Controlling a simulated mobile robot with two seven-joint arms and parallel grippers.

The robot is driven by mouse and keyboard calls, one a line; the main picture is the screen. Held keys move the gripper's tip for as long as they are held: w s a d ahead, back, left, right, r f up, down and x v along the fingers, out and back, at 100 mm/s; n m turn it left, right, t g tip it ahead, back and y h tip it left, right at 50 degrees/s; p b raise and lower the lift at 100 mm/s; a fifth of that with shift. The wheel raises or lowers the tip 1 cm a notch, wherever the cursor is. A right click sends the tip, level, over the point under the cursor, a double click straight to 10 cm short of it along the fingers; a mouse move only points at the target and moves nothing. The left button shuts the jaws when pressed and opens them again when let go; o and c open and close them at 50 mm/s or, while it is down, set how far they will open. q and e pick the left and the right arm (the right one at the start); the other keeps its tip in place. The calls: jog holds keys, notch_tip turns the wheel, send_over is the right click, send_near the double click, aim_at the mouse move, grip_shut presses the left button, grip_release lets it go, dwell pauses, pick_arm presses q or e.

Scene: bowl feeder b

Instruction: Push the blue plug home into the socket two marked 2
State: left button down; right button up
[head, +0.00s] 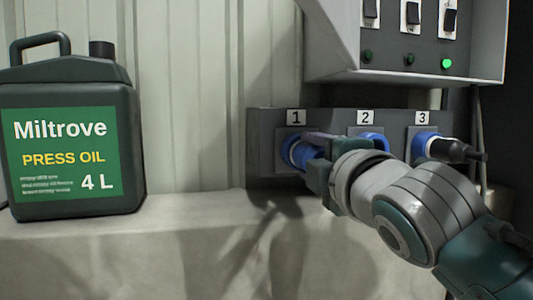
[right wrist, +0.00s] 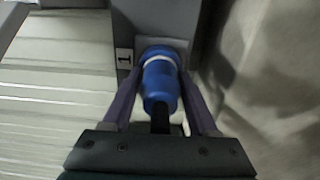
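The blue plug (head: 301,153) is at the socket marked 1 (head: 281,136), not at the one marked 2. In the right wrist view the plug (right wrist: 160,85) has a pale ring towards the socket face and a black cable end towards my palm. It looks lined up with that socket; how deep it sits cannot be told. My right gripper (right wrist: 163,74) has a finger against each side of the plug. Socket two (head: 372,143) shows a blue rim and its label, partly hidden behind my right gripper (head: 314,156). My left gripper is not in view.
Socket 3 (head: 424,141) holds a blue and black plug (head: 447,150). A grey switch box (head: 405,72) with one lit green lamp overhangs the sockets. A dark oil can (head: 72,190) stands on the ledge (head: 180,215) at left. The ledge between is clear.

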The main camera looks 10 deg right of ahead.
grip_shut()
jog(key=shift+r, duration=0.1)
dwell(0.5)
jog(key=shift+s, duration=0.15)
jog(key=shift+s+p, duration=0.5)
jog(key=shift+s, duration=0.15)
jog(key=shift+s+d+p, duration=0.1)
jog(key=shift+s+p, duration=0.9)
jog(key=shift+s, duration=1.2)
jog(key=shift+s+p, duration=0.35)
jog(key=shift+s, duration=0.35)
